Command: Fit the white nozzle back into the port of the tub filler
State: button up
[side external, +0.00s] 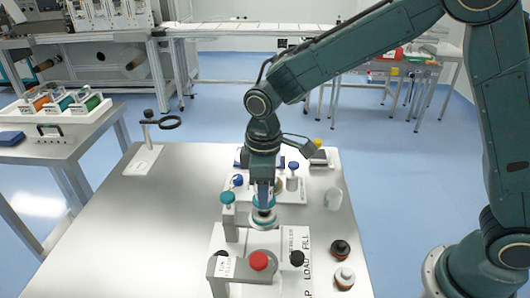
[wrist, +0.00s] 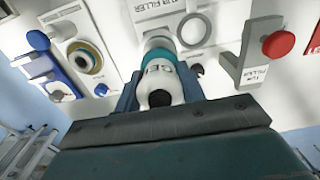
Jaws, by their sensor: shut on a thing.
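The white nozzle (side external: 264,218), with a teal collar, is held upright between the jaws of my gripper (side external: 263,196). In the wrist view the nozzle (wrist: 160,78) shows between the two jaws (wrist: 160,92), its dark opening facing the camera. The tub filler (side external: 232,240) is a white plate with grey brackets below the gripper; its bracket label (wrist: 256,77) shows in the wrist view. A grey ring (wrist: 206,28) on the white plate lies just beyond the nozzle, to its right in the wrist view. Whether the nozzle touches anything below it is hidden.
A red knob (side external: 258,261) tops the front bracket, close to the nozzle. A teal-topped post (side external: 228,199) stands left of the gripper.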

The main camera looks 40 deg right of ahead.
jog(key=shift+f, duration=1.65)
dwell(0.9)
jog(key=o, duration=1.3)
jog(key=shift+r, duration=0.1)
notch_tip(320, 180, up, 14)
jog(key=shift+f, duration=0.2)
